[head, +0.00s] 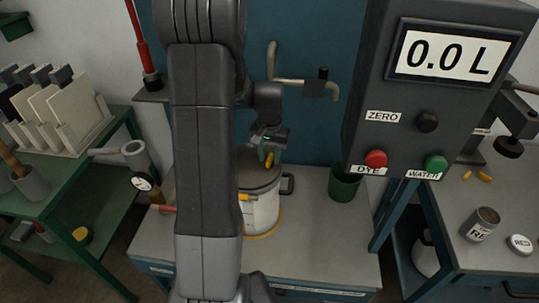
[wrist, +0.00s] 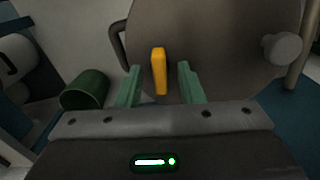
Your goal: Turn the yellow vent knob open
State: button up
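The yellow vent knob (wrist: 158,71) is a narrow upright-looking bar on the brown-grey lid (wrist: 220,45) in the wrist view. It also shows small below my gripper in the head view (head: 269,160). The lid sits on a pale pot (head: 262,212) on the bench. My gripper (wrist: 158,70) is open, with one green finger on each side of the knob and a visible gap to both. I cannot tell whether the fingertips reach down to the knob's height. My arm hides the left part of the pot in the head view.
A dark handle (head: 288,184) sticks out at the pot's right side. A green cup (head: 344,184) stands further right. A bent pipe (head: 300,84) runs behind the pot. A grey control box (head: 435,75) reading 0.0 L stands to the right. The bench front (head: 320,255) is clear.

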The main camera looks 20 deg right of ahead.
jog(key=shift+c, duration=0.2)
grip_shut()
jog(key=shift+n+b, duration=0.3)
jog(key=shift+n, duration=0.6)
jog(key=shift+o, duration=0.2)
grip_release()
